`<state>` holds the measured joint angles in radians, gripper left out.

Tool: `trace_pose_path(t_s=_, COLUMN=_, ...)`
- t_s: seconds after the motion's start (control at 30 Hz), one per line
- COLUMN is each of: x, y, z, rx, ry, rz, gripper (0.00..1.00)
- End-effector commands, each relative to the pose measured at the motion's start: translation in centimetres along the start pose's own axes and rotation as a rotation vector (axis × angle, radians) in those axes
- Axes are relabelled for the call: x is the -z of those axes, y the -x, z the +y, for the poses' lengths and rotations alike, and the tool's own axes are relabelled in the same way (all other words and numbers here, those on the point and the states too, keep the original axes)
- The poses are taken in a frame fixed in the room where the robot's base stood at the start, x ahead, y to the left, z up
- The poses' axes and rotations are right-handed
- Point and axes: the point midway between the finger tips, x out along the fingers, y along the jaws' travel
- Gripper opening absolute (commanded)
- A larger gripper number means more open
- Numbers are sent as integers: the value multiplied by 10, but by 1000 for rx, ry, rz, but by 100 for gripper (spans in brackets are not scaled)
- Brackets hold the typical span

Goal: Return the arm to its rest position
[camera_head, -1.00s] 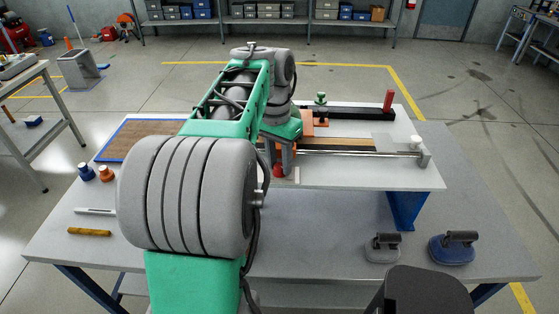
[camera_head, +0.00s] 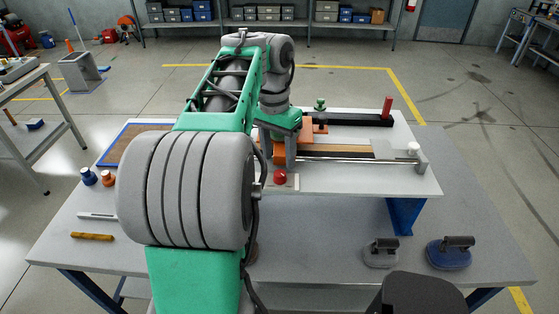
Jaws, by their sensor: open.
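My arm, green and grey, reaches from the front of the picture over the workbench (camera_head: 325,245). My gripper (camera_head: 283,160) points down at its far end, over the front part of the raised white fixture (camera_head: 360,178). It is open, with nothing seen in it. The fingertips are small and partly hidden by my arm. A red round button (camera_head: 280,177) stands just in front of and below the gripper, apart from it as far as I can tell.
A metal rod with a white knob (camera_head: 413,148) and a red upright handle (camera_head: 387,106) are on the fixture. A blue cup (camera_head: 88,176), an orange cup (camera_head: 107,178) and a yellow tool (camera_head: 92,236) lie left. Two sanding blocks (camera_head: 381,253) (camera_head: 450,252) are right.

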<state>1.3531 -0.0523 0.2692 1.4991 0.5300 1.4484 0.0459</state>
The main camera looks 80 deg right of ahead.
Motion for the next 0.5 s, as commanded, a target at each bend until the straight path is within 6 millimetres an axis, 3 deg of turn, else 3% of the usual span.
trace_pose_path(t_s=0.03, x=0, y=17, z=0, rx=0, ry=0, rz=0, gripper=53)
trace_pose_path(t_s=0.13, x=0, y=28, z=0, rx=0, ry=1, rz=-1, gripper=53)
trace_pose_path(t_s=0.5, x=0, y=28, z=0, rx=0, ry=0, rz=-1, gripper=53)
